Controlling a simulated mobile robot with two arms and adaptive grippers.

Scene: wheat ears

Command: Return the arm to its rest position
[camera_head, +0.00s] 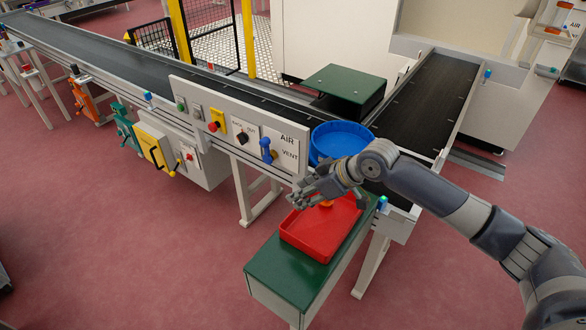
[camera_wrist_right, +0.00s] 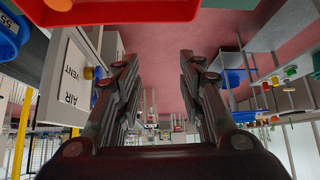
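My right arm comes in from the right in the head view. Its gripper (camera_head: 328,196) hangs above the red tray (camera_head: 291,238), near the tray's far end. In the right wrist view the two fingers of this gripper (camera_wrist_right: 155,68) stand well apart with nothing between them. The red tray also shows at the top edge of the wrist view (camera_wrist_right: 110,14). A small orange-yellow thing (camera_head: 327,204) shows just under the gripper in the head view, partly hidden by the fingers. My left gripper is not in view.
The red tray sits on a green-topped stand (camera_head: 268,272). A blue round bin (camera_head: 341,132) stands close behind the gripper. A white control panel (camera_head: 240,130) with AIR and VENT labels is left of it. Black conveyors (camera_head: 428,100) run behind. Red floor is open at left.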

